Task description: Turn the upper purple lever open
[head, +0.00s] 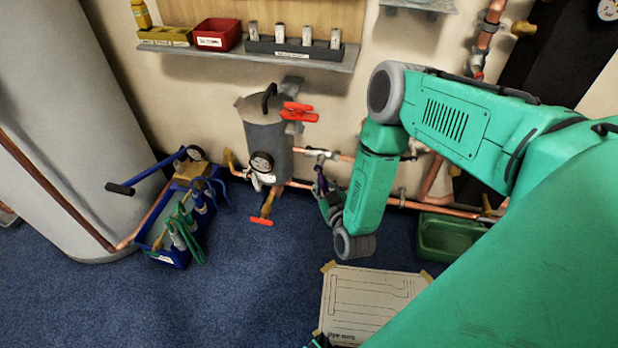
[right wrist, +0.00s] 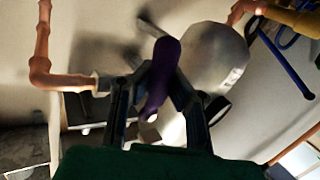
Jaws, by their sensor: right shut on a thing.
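The purple lever (head: 319,184) shows as a small purple patch by the copper pipes, right of the grey tank. In the right wrist view the purple lever (right wrist: 163,78) stands nearly upright, slightly tilted, between the two fingers. My right gripper (head: 325,198) is at the lever in the head view, and its fingers (right wrist: 158,92) are shut on it in the wrist view. A valve body behind the lever is partly hidden by the fingers. I cannot make out a second purple lever.
The grey tank (head: 266,135) with red handles (head: 299,112) and a gauge (head: 261,163) stands left of my gripper. A blue toolbox (head: 170,247) is farther left. A green bin (head: 445,237) lies right of my forearm. A shelf (head: 250,55) hangs above.

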